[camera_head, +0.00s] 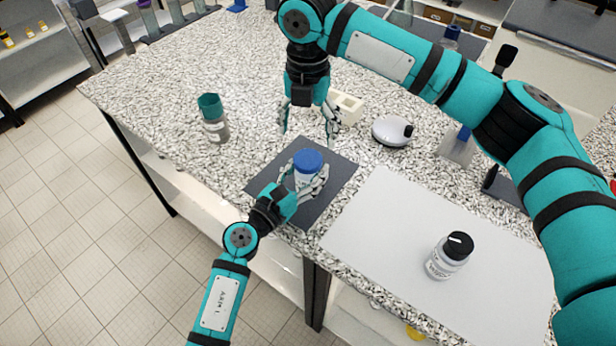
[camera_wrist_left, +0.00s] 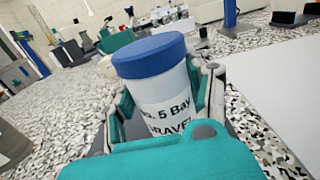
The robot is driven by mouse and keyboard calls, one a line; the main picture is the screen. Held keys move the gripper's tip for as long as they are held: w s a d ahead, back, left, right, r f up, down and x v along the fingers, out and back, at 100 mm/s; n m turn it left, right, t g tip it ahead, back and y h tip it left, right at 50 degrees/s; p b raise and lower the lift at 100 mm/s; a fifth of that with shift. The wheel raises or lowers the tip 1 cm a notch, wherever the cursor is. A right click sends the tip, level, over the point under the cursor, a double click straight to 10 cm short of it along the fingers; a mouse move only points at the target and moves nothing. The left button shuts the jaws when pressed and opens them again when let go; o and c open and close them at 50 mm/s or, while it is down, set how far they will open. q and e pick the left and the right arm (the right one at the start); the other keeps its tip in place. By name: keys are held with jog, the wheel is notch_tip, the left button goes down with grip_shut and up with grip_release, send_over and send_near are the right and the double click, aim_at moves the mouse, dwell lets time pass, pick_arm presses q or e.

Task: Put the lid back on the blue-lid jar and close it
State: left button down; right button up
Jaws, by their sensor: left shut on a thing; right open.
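The blue-lid jar (camera_head: 307,178) stands upright on the dark mat (camera_head: 330,196). Its blue lid (camera_head: 308,160) sits on top of it. My left gripper (camera_head: 308,184) is shut around the jar body below the lid. The left wrist view shows the white jar (camera_wrist_left: 172,105) with a printed label between the fingers, and the blue lid (camera_wrist_left: 150,54) on its top. Whether the lid is fully screwed down cannot be told. My right gripper (camera_head: 308,128) is open and empty, pointing down just behind the jar, apart from the lid.
A teal-topped jar (camera_head: 213,120) stands on the left of the speckled counter. A black-lid jar (camera_head: 449,256) stands on the white sheet (camera_head: 385,235) at right. A white round device (camera_head: 391,132) and a cream block (camera_head: 347,108) stand behind the mat.

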aim_at(308, 159)
jog(key=shift+f, duration=4.05)
jog(key=c, duration=1.1)
jog(key=o, duration=1.1)
jog(key=shift+o, duration=0.2)
